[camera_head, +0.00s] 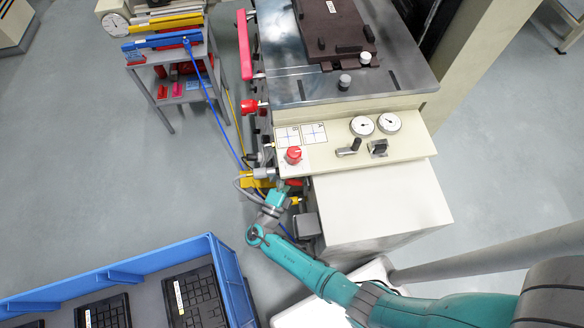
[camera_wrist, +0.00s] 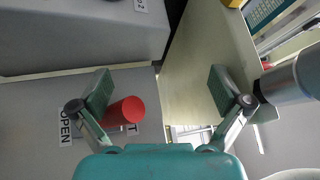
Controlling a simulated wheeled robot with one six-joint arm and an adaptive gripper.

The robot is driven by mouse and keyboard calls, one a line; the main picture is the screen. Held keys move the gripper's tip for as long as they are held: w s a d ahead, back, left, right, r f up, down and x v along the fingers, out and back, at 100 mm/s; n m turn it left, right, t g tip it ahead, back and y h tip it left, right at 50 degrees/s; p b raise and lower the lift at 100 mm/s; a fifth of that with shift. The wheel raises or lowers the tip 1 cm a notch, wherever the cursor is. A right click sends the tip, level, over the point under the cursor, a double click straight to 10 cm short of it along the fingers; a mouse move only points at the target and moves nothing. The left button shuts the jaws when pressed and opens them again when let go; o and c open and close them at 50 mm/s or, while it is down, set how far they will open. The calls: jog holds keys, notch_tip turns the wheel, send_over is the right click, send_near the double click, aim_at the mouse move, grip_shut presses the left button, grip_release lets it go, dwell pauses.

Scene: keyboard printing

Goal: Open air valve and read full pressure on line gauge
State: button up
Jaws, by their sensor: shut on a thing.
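My gripper (camera_wrist: 162,92) is in the wrist view, its two dark-green pads far apart. A red cylindrical knob or handle end (camera_wrist: 124,112) sits against the inner side of the left finger, and I take it as the air valve's handle. How it is gripped is hard to see. A white label reading OPEN (camera_wrist: 65,126) lies left of it. In the head view my gripper (camera_head: 284,187) is low at the machine's front left corner, its fingers mostly hidden. Two round gauges (camera_head: 375,124) sit on the cream panel; their needles are too small to read. Which is the line gauge is unclear.
A red button (camera_head: 293,155) and black switches (camera_head: 378,147) are on the panel. Blue and yellow hoses (camera_head: 226,140) hang left of the machine. A blue crate (camera_head: 120,272) of keyboards is front left.

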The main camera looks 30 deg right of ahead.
jog(key=shift+s+a+r, duration=0.35)
jog(key=shift+s+a, duration=0.4)
jog(key=shift+a, duration=0.1)
jog(key=shift+s+a+r, duration=0.3)
jog(key=shift+s+a, duration=0.45)
jog(key=shift+a, duration=0.05)
jog(key=shift+s+a+r, duration=0.25)
jog(key=shift+s+r, duration=0.05)
jog(key=shift+s, duration=0.1)
jog(key=shift+c, duration=0.3)
jog(key=shift+s+a+r, duration=0.1)
jog(key=shift+s+a, duration=0.15)
jog(key=shift+a, duration=0.05)
jog(key=c, duration=0.7)
jog(key=shift+s+a+r, duration=0.15)
jog(key=shift+s+a, duration=0.2)
jog(key=shift+a, duration=0.35)
